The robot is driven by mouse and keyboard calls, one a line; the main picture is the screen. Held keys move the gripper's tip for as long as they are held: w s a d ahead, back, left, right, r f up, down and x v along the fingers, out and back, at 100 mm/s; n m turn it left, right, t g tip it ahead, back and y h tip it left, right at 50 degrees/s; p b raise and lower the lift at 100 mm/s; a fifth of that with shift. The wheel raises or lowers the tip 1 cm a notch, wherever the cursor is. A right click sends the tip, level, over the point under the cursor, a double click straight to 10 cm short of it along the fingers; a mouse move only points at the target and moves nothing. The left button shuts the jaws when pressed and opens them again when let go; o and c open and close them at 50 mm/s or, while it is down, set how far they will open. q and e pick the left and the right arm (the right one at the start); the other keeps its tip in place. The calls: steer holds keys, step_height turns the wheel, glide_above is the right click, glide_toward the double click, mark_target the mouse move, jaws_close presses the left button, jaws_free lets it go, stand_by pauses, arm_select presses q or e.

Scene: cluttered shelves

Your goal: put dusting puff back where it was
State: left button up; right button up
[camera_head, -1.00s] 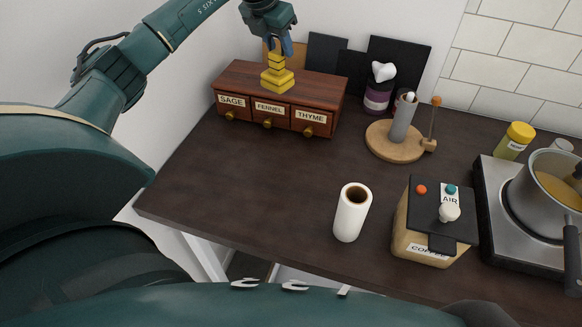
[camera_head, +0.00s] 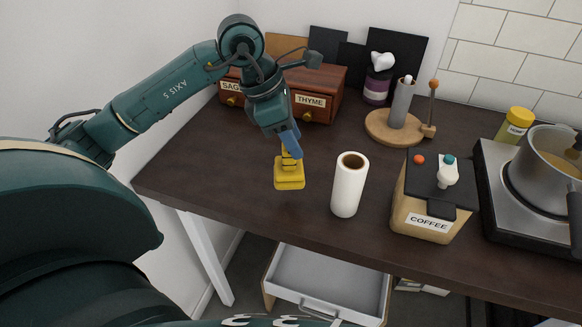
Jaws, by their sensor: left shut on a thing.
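My left gripper (camera_head: 292,147) is shut on a yellow stepped object (camera_head: 289,172) with a wide square base and a narrow grooved top. It may be the dusting puff; its look alone does not settle this. It is upright over the dark tabletop, left of the white paper roll (camera_head: 349,186). I cannot tell whether its base touches the table. A white puffy thing (camera_head: 382,61) sits on the purple jar (camera_head: 377,88) at the back. The wooden spice drawer box (camera_head: 318,80) stands behind my left arm, which hides part of it. My right gripper is not in view.
A round wooden stand (camera_head: 383,130) with a grey cylinder is behind the roll. The coffee box (camera_head: 426,205), a yellow-lidded jar (camera_head: 514,126) and a pot (camera_head: 545,165) on a stove are at the right. A drawer (camera_head: 330,279) is open below the table edge.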

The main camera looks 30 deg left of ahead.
mark_target(296, 165)
arm_select(q)
step_height(296, 165, down, 5)
steer(key=shift+f, duration=0.2)
stand_by(0.3)
steer(key=shift+f, duration=0.25)
steer(key=o, duration=1.1)
steer(key=shift+r, duration=0.1)
steer(key=shift+c, duration=0.2)
steer(key=shift+r, duration=0.2)
steer(key=v, duration=1.2)
